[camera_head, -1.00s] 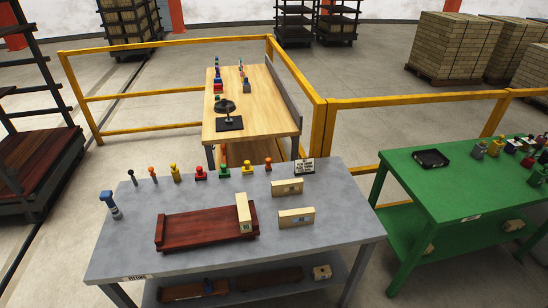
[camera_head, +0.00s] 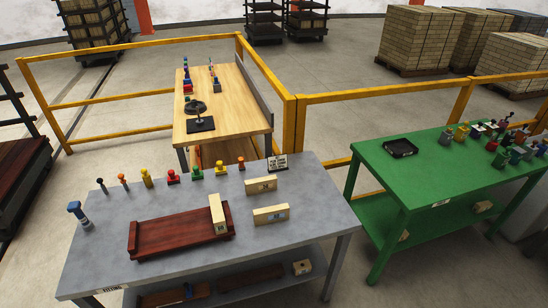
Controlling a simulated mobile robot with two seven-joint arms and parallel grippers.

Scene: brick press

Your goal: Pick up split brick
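Several pale bricks are in view, and I cannot tell which is the split brick. One brick (camera_head: 217,214) lies across the right end of a dark red wooden tray (camera_head: 165,236) on the grey table (camera_head: 320,212). Two more lie on the grey table to the right of the tray: a rear brick (camera_head: 262,185) and a front brick (camera_head: 271,215), each with a small mark on its face. Another pale block (camera_head: 302,267) is on the shelf under this table. Neither of my grippers is in view.
A row of coloured stamps, one a red stamp (camera_head: 173,177), and a small sign (camera_head: 277,163) line the grey table's back edge. A blue-handled tool (camera_head: 79,214) stands at its left. A green table (camera_head: 440,190) stands right; yellow rails (camera_head: 380,95) run behind.

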